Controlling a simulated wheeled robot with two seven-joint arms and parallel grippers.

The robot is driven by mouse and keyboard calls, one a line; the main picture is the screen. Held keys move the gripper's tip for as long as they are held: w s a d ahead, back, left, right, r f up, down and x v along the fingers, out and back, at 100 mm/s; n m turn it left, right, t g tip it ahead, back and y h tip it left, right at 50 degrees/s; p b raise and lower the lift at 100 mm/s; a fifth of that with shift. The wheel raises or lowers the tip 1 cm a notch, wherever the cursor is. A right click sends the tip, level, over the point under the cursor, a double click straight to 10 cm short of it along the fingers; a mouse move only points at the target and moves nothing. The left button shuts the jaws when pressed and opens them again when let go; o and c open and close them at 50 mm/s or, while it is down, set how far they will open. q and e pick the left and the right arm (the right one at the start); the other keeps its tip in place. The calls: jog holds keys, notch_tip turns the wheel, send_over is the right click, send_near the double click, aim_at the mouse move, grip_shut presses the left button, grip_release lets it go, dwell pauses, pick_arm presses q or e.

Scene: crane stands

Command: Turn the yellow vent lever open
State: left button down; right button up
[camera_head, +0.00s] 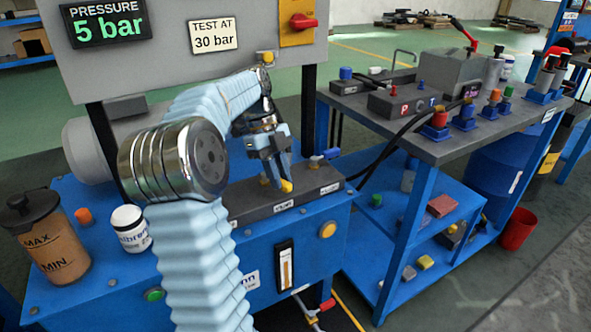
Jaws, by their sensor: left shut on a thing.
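The yellow vent lever (286,186) sits on the dark valve block (252,206) on top of the blue unit. My left gripper (276,180) reaches down from above with its fingers shut on the lever. The fingers hide part of the lever, so its exact angle is hard to tell. A label is on the block's front below the lever. The display (107,22) above reads PRESSURE 5 bar, and a sign (213,36) beside it reads TEST AT 30 bar. My right gripper is not in view.
A smaller blue-and-white handle (318,160) stands on the block right of the lever. A brown reservoir (50,240) and a white bottle (130,228) stand at the left. A grey-topped bench (440,140) with hoses and fittings is at the right.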

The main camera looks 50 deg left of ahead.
pick_arm(q)
jog(key=shift+s+a+m+g+p, duration=0.1)
jog(key=shift+s+m+g+p, duration=0.25)
jog(key=shift+m, duration=0.5)
jog(key=shift+s+m+g+p, duration=0.35)
jog(key=shift+m, duration=0.5)
jog(key=c, duration=1)
grip_release()
